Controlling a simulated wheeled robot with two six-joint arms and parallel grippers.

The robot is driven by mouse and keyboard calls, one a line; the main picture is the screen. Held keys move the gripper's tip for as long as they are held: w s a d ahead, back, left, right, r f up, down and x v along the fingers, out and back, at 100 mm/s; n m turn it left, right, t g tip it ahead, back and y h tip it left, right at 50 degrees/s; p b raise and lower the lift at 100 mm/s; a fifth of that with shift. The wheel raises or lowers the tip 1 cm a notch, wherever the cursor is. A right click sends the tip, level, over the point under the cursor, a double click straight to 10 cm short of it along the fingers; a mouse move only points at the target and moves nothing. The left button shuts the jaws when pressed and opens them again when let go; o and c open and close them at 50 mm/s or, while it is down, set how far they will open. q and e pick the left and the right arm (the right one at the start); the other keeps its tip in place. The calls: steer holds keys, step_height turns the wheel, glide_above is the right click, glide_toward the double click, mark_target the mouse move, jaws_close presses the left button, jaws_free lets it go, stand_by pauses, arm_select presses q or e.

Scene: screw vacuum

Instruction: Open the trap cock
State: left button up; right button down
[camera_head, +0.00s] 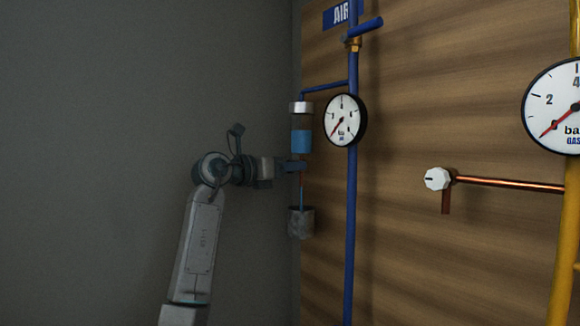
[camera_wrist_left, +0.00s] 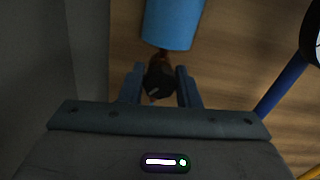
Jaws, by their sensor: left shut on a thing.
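The clear trap cylinder with blue liquid (camera_head: 302,141) hangs on the wooden wall under a blue pipe. A thin copper and blue outlet tube (camera_head: 301,196) runs down from it to a grey cup (camera_head: 301,222). My left gripper (camera_head: 301,167) is at the outlet just below the cylinder. In the left wrist view the blue cylinder (camera_wrist_left: 173,25) is above the fingers, and my left gripper (camera_wrist_left: 161,84) is shut on a small dark cock (camera_wrist_left: 159,83). The cock's handle angle is hard to tell. My right gripper is not in view.
A round gauge (camera_head: 345,120) and the vertical blue air pipe (camera_head: 350,230) stand just right of the trap. A blue valve handle (camera_head: 366,28) is above. A white knob (camera_head: 437,179) on a copper pipe and a yellow pipe (camera_head: 565,240) are further right. Left of the trap is bare grey wall.

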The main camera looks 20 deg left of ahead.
arm_select(q)
steer(key=n, duration=0.4)
steer(key=shift+f+n+p, duration=0.3)
steer(key=shift+p, duration=0.05)
steer(key=shift+d+n+p, duration=0.1)
steer(key=shift+n+p, duration=0.25)
steer(key=shift+n, duration=1.65)
steer(key=o, duration=0.7)
steer(key=shift+r, duration=0.1)
